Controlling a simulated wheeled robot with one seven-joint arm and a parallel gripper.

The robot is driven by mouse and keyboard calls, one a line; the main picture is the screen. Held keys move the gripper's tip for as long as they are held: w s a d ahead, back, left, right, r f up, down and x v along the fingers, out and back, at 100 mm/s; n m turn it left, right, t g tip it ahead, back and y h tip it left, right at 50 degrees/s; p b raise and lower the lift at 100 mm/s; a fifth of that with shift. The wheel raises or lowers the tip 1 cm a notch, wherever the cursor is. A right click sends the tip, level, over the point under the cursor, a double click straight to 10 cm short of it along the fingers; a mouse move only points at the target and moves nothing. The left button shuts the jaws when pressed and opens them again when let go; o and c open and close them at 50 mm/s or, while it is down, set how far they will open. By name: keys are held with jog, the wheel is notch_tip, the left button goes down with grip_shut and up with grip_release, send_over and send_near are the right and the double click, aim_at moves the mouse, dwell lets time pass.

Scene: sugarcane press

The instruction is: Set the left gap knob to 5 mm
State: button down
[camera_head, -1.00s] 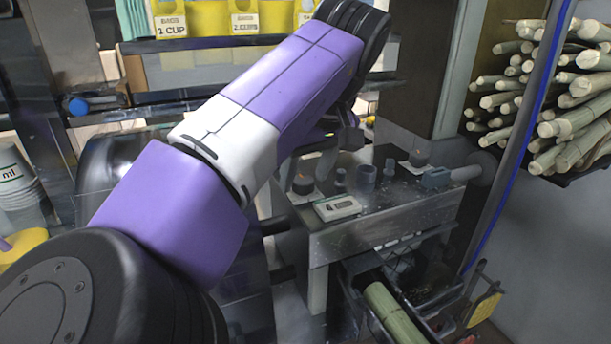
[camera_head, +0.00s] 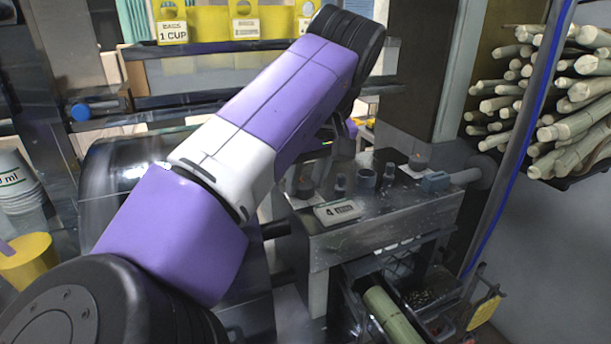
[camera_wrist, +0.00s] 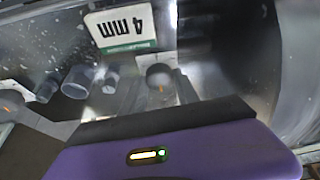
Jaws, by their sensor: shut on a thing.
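The left gap knob (camera_head: 303,185) is a dark round knob on a pale plate on the metal press top, partly behind my arm in the head view. In the wrist view the knob (camera_wrist: 160,78), with an orange mark, sits between the fingers of my gripper (camera_wrist: 161,88). A white display plate (camera_head: 338,211) beside the knob shows a 4. In the wrist view the plate (camera_wrist: 120,27) appears upside down and reads 4 mm.
A second dark knob (camera_head: 418,161) stands at the right of the press top, with short grey cylinders (camera_head: 366,177) between the knobs. Cane stalks (camera_head: 560,95) fill a rack at the right. A cane piece (camera_head: 391,315) lies in the tray below.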

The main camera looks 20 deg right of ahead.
jog(key=m+h+p, duration=0.1)
jog(key=m+p, duration=0.1)
jog(key=p, duration=0.1)
jog(key=m+h+p, duration=0.1)
jog(key=m+p, duration=0.2)
jog(key=shift+a+r+m, duration=0.1)
jog(key=shift+r+m, duration=0.1)
jog(key=shift+m, duration=0.1)
jog(key=m+h+p, duration=0.1)
jog(key=m+p, duration=0.1)
jog(key=m+g+h+p, duration=0.1)
jog(key=m+p, duration=0.2)
jog(key=shift+w+a+m+g, duration=0.1)
jog(key=shift+m+g, duration=0.2)
jog(key=m+g+p, duration=0.1)
jog(key=m, duration=0.2)
jog(key=m+g+h+p, duration=0.1)
jog(key=m+p, duration=0.1)
jog(key=m, duration=0.1)
jog(key=shift+w+f, duration=0.15)
jog(key=m+g+p, duration=0.1)
jog(key=m+p, duration=0.1)
jog(key=m, duration=0.2)
jog(key=shift+w+a+g, duration=0.1)
jog(key=shift+g, duration=0.3)
jog(key=shift+m+g+p, duration=0.3)
jog(key=shift+m+p, duration=0.25)
jog(key=shift+m, duration=0.45)
jog(key=shift+f+m, duration=0.1)
jog(key=shift+m, duration=0.2)
